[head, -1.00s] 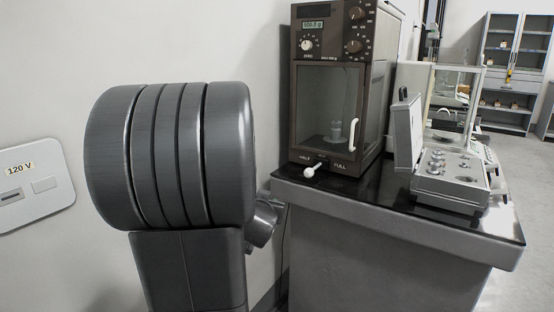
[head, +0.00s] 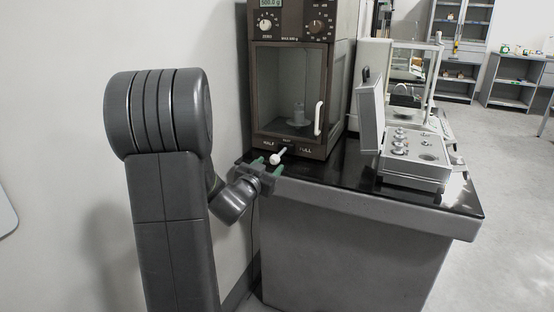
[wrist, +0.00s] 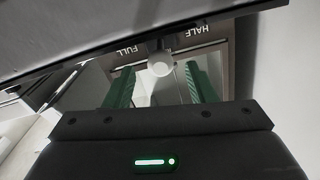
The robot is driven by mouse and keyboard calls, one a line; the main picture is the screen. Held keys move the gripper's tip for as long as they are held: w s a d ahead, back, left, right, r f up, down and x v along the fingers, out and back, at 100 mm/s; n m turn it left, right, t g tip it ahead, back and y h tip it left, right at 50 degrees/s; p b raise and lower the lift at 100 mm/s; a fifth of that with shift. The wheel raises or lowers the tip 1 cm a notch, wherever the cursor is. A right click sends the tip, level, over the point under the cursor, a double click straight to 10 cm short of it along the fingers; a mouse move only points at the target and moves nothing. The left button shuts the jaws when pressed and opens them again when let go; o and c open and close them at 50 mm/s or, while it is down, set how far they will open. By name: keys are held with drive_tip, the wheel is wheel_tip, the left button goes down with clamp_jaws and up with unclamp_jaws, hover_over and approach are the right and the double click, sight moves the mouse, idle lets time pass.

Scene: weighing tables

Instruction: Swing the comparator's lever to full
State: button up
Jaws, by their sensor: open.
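The comparator (head: 292,90) is a tall brown cabinet with a glass door, standing on the black-topped table. Its white lever (head: 275,159) sticks out at the bottom front, between the printed words HALF and FULL, with its round knob toward the lower left. My gripper (head: 267,165) is open at the table's front left corner, right at the knob. In the wrist view the lever's knob (wrist: 160,63) shows between the two green fingers of my gripper (wrist: 157,72), with a gap on each side. HALF and FULL appear upside down there. I cannot tell whether a finger touches the lever.
An open grey case (head: 412,172) of metal weights stands on the table (head: 350,193) to the right. A glass-sided balance (head: 412,62) is behind it. A white wall is close on the left. Shelves stand at the far right, with free floor before them.

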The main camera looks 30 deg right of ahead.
sight(278, 155)
drive_tip(key=x, duration=0.7)
drive_tip(key=shift+b, duration=0.3)
clamp_jaws()
drive_tip(key=shift+b, duration=0.3)
